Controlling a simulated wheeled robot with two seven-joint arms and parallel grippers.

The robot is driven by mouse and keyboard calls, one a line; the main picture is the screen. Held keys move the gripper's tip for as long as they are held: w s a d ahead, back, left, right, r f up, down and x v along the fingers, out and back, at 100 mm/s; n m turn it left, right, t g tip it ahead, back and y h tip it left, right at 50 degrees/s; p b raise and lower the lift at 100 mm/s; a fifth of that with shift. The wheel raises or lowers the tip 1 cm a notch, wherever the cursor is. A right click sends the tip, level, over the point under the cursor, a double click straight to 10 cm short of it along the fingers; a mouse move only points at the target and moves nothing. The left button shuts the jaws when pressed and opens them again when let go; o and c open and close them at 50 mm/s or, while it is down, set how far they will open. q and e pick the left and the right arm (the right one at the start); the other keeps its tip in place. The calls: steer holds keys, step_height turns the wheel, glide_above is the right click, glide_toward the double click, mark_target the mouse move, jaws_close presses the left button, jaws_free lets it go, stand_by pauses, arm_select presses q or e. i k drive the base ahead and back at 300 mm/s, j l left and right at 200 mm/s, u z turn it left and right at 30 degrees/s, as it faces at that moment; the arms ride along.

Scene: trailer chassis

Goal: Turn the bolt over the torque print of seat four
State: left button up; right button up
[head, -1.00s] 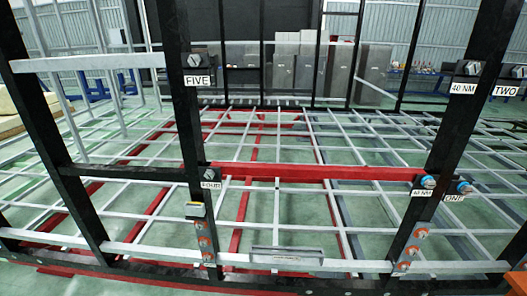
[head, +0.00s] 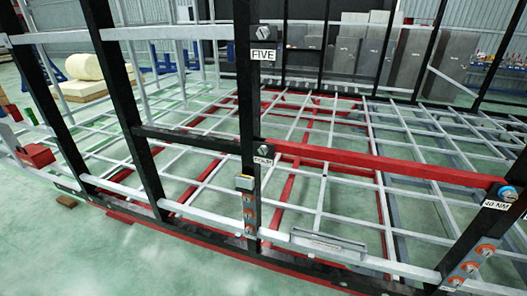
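The label FOUR (head: 263,161), small and blurred, sits on a black upright of the frame, with a grey bolt head (head: 264,149) just above it. A red crossbar (head: 380,166) runs right from beside this label to another black upright. At that end, a white torque print (head: 496,205) ends in NM; its number looks like 40 but is small. Just over the print is a bolt with a blue ring (head: 508,193), near the right picture edge. Neither of my grippers is in view.
The label FIVE (head: 263,55) and its bolt are higher on the FOUR upright. Orange-ringed bolts (head: 486,249) are on the right upright. A red box-like object (head: 36,155) is at the left. Black uprights and grey rails block the way; green floor (head: 60,255) is open at front left.

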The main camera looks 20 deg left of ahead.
mark_target(509, 194)
steer(key=z, duration=1.25)
